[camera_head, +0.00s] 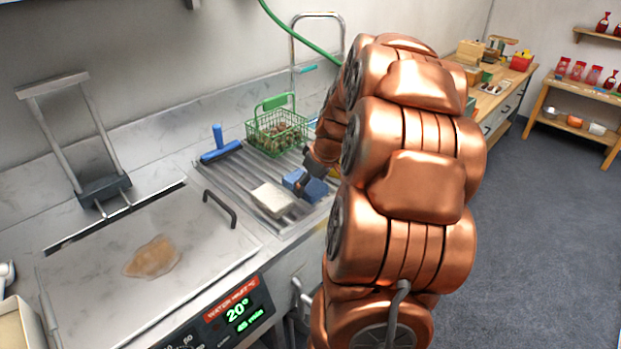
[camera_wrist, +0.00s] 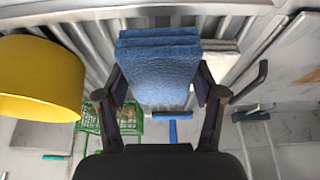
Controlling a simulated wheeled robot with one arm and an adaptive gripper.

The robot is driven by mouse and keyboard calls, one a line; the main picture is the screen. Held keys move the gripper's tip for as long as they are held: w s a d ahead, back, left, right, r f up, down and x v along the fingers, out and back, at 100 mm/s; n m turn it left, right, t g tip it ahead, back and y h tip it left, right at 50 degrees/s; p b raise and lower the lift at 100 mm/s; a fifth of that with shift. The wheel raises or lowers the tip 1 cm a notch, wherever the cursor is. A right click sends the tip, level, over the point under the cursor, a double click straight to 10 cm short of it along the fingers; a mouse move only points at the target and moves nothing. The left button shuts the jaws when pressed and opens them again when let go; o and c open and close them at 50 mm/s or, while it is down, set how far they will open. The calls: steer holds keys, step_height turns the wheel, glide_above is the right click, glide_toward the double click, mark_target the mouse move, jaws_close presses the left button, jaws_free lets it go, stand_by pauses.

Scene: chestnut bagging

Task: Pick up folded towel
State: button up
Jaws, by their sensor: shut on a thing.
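The blue folded towel (camera_head: 313,188) is at the right end of the ribbed metal drainboard (camera_head: 240,185), partly hidden by my arm. In the wrist view the towel (camera_wrist: 158,68) shows as a thick blue fold between both fingers. My gripper (camera_wrist: 163,90) is shut on its two sides. In the head view my gripper (camera_head: 303,184) is mostly hidden beside the towel. I cannot tell whether the towel touches the drainboard.
A pale flat block (camera_head: 272,200) lies left of the towel. A green wire basket (camera_head: 278,133) of chestnuts and a blue squeegee (camera_head: 220,150) are behind. A yellow round thing (camera_wrist: 40,80) is close on the wrist view's left. A lid with a dark handle (camera_head: 220,208) is left.

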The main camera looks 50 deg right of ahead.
steer(key=s+a+b, duration=0.1)
steer(key=s+a, duration=0.4)
steer(key=a, duration=0.1)
steer(key=shift+s+r+b, duration=0.35)
steer(key=shift+s, duration=0.05)
steer(key=shift+a, duration=0.1)
steer(key=o, duration=0.6)
steer(key=shift+c, duration=0.2)
steer(key=c, duration=0.4)
steer(key=shift+s, duration=0.1)
steer(key=shift+c, duration=0.2)
